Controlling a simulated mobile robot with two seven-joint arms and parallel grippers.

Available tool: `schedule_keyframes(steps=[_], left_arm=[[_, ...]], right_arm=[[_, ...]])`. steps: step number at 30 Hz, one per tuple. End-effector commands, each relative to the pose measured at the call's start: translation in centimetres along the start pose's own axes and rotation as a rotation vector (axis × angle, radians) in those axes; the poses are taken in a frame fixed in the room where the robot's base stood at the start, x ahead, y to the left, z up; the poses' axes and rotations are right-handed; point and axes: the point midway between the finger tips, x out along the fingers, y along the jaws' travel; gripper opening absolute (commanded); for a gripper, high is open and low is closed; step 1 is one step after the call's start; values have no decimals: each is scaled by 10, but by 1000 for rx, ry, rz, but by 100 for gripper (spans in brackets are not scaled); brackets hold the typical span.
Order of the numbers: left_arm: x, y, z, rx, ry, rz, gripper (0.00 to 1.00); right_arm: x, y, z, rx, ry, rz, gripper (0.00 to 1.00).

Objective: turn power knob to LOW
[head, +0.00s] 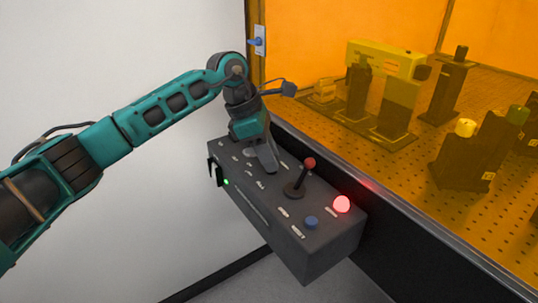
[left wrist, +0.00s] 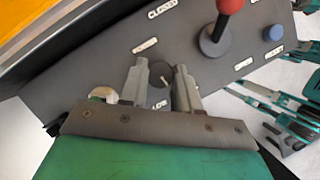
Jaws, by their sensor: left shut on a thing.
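The power knob (left wrist: 161,74) is a small dark round knob on the grey control box (head: 305,255), with a light mark whose exact direction I cannot read. My left gripper (left wrist: 162,88) is shut on it, with one grey finger on each side. Small white labels surround the knob; one lies just below it between the fingers (left wrist: 158,104), too blurred to read surely. In the head view my left gripper (head: 262,160) reaches down onto the far left part of the box top and hides the knob there. My right gripper is not seen.
A lever with a red ball (head: 309,162) stands close beside my left gripper. A glowing red dome (head: 341,204) and a blue button (head: 311,222) sit nearer the box's right end. An orange-windowed enclosure (head: 337,28) borders the box behind.

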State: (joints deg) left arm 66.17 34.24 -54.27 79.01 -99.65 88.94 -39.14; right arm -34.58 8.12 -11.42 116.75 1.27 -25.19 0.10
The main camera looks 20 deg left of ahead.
Motion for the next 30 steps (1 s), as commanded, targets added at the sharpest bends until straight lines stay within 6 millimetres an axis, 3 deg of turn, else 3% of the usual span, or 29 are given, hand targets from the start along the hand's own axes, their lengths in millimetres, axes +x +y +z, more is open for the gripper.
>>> schedule_keyframes(steps=[18, 30], left_arm=[[0, 4, 2, 502, 0, -206, 1], [0, 4, 2, 666, 0, -273, 1]], right_arm=[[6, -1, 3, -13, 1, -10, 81], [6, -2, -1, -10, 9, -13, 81]])
